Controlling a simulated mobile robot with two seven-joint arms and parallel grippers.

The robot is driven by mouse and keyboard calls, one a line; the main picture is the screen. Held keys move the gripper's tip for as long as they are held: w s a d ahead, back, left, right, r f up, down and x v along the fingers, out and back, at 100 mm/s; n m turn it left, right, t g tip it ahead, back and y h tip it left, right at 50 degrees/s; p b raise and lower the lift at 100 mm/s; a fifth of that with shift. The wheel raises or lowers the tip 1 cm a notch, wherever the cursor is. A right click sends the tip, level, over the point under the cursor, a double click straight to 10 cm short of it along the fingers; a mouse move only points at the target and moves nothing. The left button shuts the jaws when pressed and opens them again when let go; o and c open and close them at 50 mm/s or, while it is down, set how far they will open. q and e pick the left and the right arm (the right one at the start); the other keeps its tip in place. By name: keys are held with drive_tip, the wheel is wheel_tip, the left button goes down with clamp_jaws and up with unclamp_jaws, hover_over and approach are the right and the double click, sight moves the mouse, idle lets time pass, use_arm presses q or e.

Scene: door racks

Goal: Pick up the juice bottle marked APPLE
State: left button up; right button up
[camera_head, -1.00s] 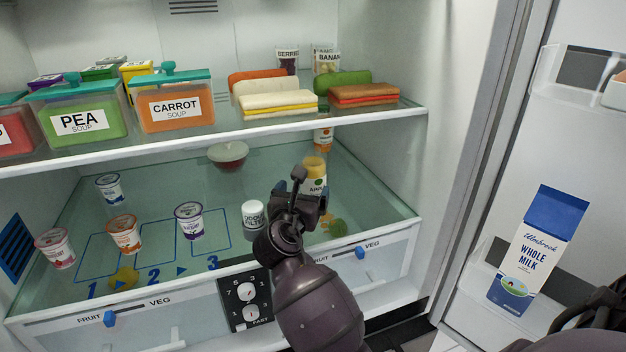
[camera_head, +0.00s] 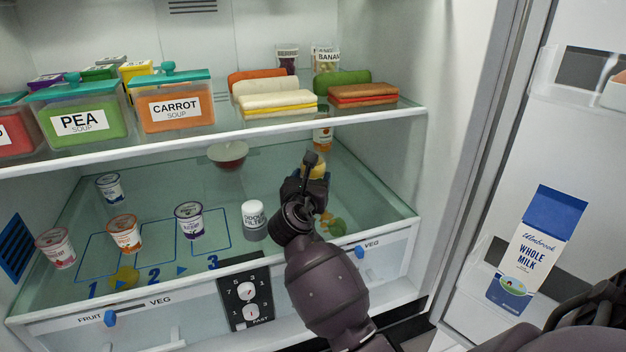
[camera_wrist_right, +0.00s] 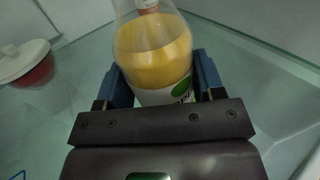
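The juice bottle marked APPLE (camera_head: 316,170) stands upright on the glass shelf at the right of the lower compartment, mostly hidden behind my right gripper (camera_head: 311,172) in the head view. In the right wrist view the bottle (camera_wrist_right: 155,55) is clear with yellow juice and a white label with a green mark. It sits between the two blue-padded fingers of my right gripper (camera_wrist_right: 163,85). The fingers are spread around it, and I cannot tell whether they touch it. My left gripper is out of view.
A similar orange-labelled bottle (camera_head: 323,136) stands behind. A red bowl with a pale lid (camera_head: 228,154) is to the left, and a white odour filter (camera_head: 254,215) is nearer the front. The upper shelf edge (camera_head: 200,142) runs above. Yogurt cups (camera_head: 124,233) stand at left.

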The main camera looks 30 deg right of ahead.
drive_tip(key=c, duration=0.5)
drive_tip(key=shift+c, duration=0.5)
drive_tip(key=shift+r, duration=0.2)
